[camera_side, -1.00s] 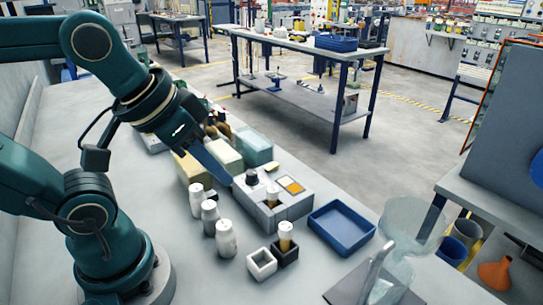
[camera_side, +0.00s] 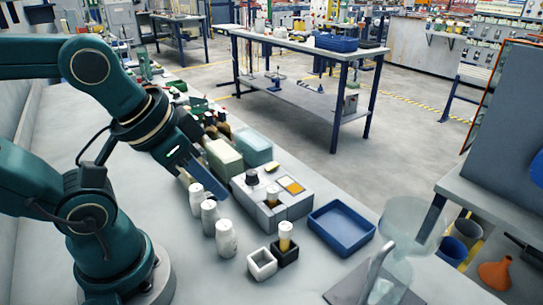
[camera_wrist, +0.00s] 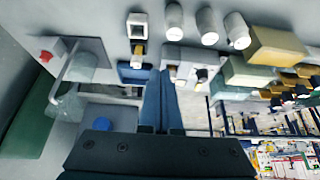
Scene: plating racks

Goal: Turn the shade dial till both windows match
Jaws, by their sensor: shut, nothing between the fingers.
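The dial (camera_side: 252,177) is a small dark knob on top of a grey box (camera_side: 268,211). Beside it on the box top are an orange window and a paler window (camera_side: 290,185); they look different in shade, though they are small here. A capped vial with amber contents (camera_side: 272,195) stands in the front of the box. My gripper (camera_side: 229,209) is shut and empty, left of the box and apart from the dial. In the wrist view my blue fingers (camera_wrist: 160,75) lie together, and the box (camera_wrist: 186,58) is just beyond them.
Several white capped bottles (camera_side: 209,217) stand close by my fingers. A white cup (camera_side: 262,264) and a dark holder with an amber vial (camera_side: 285,246) are in front. A blue tray (camera_side: 341,228) lies to the right. Coloured blocks (camera_side: 223,158) stand behind the box.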

